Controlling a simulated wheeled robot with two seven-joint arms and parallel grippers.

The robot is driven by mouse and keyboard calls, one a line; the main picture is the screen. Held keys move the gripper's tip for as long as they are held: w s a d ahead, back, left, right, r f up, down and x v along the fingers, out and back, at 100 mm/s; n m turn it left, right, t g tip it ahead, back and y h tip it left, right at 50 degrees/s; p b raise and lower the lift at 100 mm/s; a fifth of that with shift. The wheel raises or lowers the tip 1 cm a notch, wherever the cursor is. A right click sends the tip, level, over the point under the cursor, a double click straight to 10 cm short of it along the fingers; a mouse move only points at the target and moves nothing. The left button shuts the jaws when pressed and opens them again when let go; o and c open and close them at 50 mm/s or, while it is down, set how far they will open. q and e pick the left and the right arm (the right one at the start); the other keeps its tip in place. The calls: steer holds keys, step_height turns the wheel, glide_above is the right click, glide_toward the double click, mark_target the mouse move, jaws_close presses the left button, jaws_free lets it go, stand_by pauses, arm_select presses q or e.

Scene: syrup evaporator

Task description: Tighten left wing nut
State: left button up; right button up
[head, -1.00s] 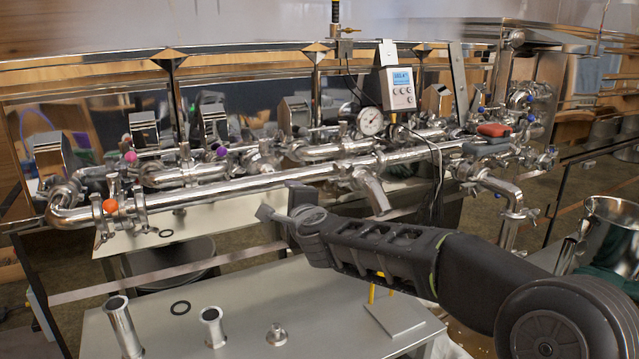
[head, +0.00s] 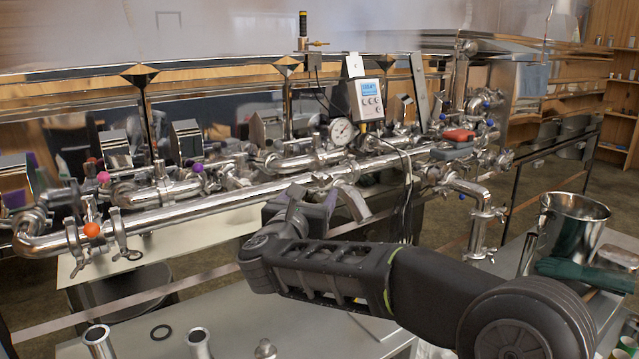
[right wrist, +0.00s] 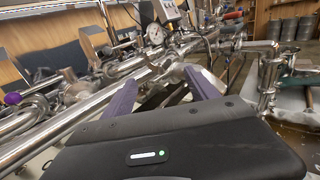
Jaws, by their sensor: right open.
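A long polished steel pipe (head: 190,212) runs across the rig. At its left end are two hinged clamps, one (head: 75,246) and another (head: 120,236), on either side of an orange ball (head: 92,230). My right gripper (head: 312,196) is in front of the pipe's middle, well right of these clamps and close to a downturned spout (head: 352,202). In the right wrist view its two purple-grey fingers (right wrist: 164,76) are apart with nothing held between them. My left gripper is not in view.
A gauge (head: 342,130) and a digital controller (head: 368,99) stand above the pipes. Below is a metal table (head: 240,318) with short tubes, one (head: 98,342) at left, and a black ring (head: 161,332). A steel pot (head: 570,232) stands at right.

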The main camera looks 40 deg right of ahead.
mark_target(322, 180)
steer(key=p+x, duration=0.2)
steer(key=x, duration=0.4)
steer(key=shift+w+d+r, duration=0.1)
steer(key=shift+w+d, duration=0.05)
steer(key=shift+w, duration=0.05)
steer(key=shift+w+d+p, duration=0.35)
steer(key=shift+d, duration=0.1)
steer(key=c, duration=1.4)
